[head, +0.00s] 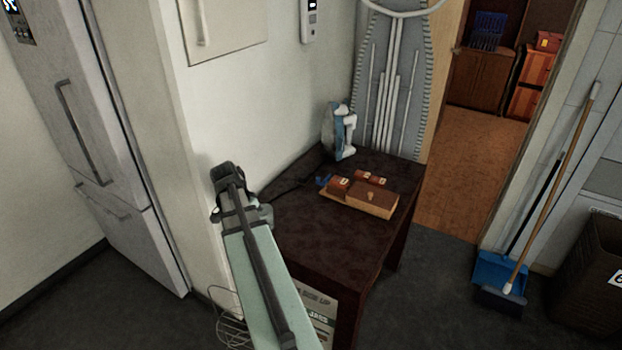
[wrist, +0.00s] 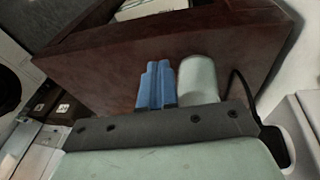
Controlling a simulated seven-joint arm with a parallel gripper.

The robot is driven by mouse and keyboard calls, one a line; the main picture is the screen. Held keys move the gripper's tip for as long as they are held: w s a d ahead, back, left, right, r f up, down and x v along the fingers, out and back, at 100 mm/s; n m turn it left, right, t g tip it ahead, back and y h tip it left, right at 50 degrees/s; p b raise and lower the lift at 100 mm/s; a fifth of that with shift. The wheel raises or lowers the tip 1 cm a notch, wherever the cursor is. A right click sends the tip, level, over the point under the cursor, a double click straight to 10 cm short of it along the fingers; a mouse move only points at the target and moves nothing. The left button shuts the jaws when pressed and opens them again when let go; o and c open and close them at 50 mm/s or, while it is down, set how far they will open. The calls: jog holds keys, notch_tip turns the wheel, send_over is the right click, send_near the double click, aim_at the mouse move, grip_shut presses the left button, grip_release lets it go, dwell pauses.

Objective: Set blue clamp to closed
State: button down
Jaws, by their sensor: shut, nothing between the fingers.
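A small blue object (head: 323,182), which looks like the blue clamp, lies on the dark table (head: 310,232), left of the small boxes. It is too small for me to tell whether it is open or closed. My gripper, at the far end of my pale green arm, is mostly hidden in the head view. In the wrist view my gripper (wrist: 155,85) shows as two blue fingers close together, shut and empty. It is in front of dark wood, apart from the clamp. I cannot make out the clamp in the wrist view.
A wooden box (head: 372,203) and small brown boxes (head: 370,178) are on the table, with an iron (head: 341,130) behind them. An ironing board (head: 390,85) leans at the back. A white wall (head: 255,110) is close on the left. The table's front right is clear.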

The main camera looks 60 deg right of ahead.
aim_at(322, 184)
jog(key=w+d+r+n+t+h, duration=0.1)
jog(key=d+r+n+h, duration=0.3)
jog(key=d, duration=0.9)
jog(key=w+d+f+n+t+h, duration=0.15)
jog(key=d+n, duration=0.45)
jog(key=d, duration=0.7)
jog(key=shift+y, duration=0.25)
jog(key=x, duration=0.9)
jog(key=shift+s+d+r, duration=0.15)
jog(key=shift+s+d, duration=0.55)
jog(key=shift+d, duration=0.2)
jog(key=shift+s+d, duration=0.5)
jog(key=shift+d, duration=0.15)
jog(key=shift+s, duration=1.7)
